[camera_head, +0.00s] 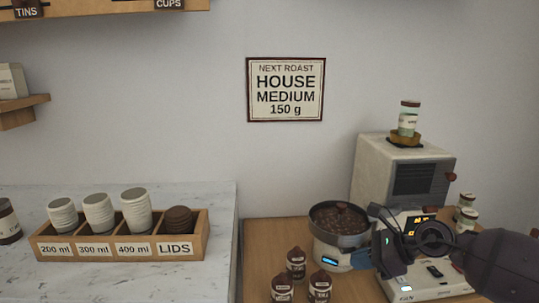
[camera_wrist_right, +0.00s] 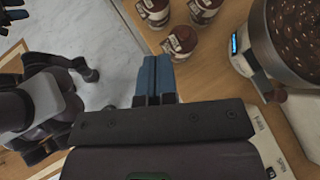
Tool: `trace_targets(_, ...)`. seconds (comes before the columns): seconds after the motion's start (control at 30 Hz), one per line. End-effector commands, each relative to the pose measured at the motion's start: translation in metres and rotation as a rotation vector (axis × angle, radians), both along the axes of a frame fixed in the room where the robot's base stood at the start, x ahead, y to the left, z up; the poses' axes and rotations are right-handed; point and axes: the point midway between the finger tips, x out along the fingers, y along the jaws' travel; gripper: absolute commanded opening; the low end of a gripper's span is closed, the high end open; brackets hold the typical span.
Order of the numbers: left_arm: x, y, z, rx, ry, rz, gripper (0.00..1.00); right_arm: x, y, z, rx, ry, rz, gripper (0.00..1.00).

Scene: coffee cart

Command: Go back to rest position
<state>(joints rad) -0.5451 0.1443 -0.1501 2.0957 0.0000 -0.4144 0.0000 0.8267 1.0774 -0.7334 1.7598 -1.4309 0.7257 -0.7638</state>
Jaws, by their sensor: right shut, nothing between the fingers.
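My right gripper (camera_head: 381,240) reaches in from the right in the head view, beside the bean-filled pan machine (camera_head: 340,216) and above the white device with a lit display (camera_head: 420,225). In the right wrist view its blue fingers (camera_wrist_right: 154,76) are together with nothing between them. They point toward the brown-capped jars (camera_wrist_right: 180,42) but stay apart from them. My left gripper does not show in the head view. Dark parts at the left of the right wrist view seem to be my other arm, with a cut-off gripper (camera_wrist_right: 12,14) whose jaws I cannot make out.
Several small jars (camera_head: 296,263) stand on the wooden counter (camera_head: 262,235). A pale boxy machine (camera_head: 385,170) with a jar on top (camera_head: 409,118) stands behind my right gripper. A wooden organizer (camera_head: 120,247) holds cups and lids on the marble counter (camera_head: 200,195). A sign (camera_head: 286,90) hangs on the wall.

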Motion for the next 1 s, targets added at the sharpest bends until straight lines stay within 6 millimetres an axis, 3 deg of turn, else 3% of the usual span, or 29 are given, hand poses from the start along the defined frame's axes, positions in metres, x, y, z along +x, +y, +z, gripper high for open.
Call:
trace_targets(0.1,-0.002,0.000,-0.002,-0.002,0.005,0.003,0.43,-0.008,0.039,0.023,0.376,0.167,-0.156,0.00)
trace_targets(0.2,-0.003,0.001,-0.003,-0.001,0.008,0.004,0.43,-0.013,0.056,0.039,0.688,0.351,-0.297,0.00)
trace_targets(0.37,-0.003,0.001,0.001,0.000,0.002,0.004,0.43,-0.019,0.057,0.044,1.166,0.705,-0.548,0.00)
trace_targets(0.47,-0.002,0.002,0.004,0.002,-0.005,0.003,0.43,-0.025,0.045,0.032,1.433,0.936,-0.711,0.00)
trace_targets(0.67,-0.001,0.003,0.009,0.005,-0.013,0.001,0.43,-0.051,0.013,-0.017,1.855,1.335,-1.024,0.00)
trace_targets(0.9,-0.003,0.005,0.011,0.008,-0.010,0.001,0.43,-0.110,-0.019,-0.090,2.224,1.685,-1.360,0.00)
trace_targets(0.93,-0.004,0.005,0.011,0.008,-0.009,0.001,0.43,-0.119,-0.023,-0.099,-2.229,-1.691,1.377,0.00)
trace_targets(1.0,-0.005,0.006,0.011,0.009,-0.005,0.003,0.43,-0.142,-0.030,-0.118,-2.131,-1.614,1.344,0.00)
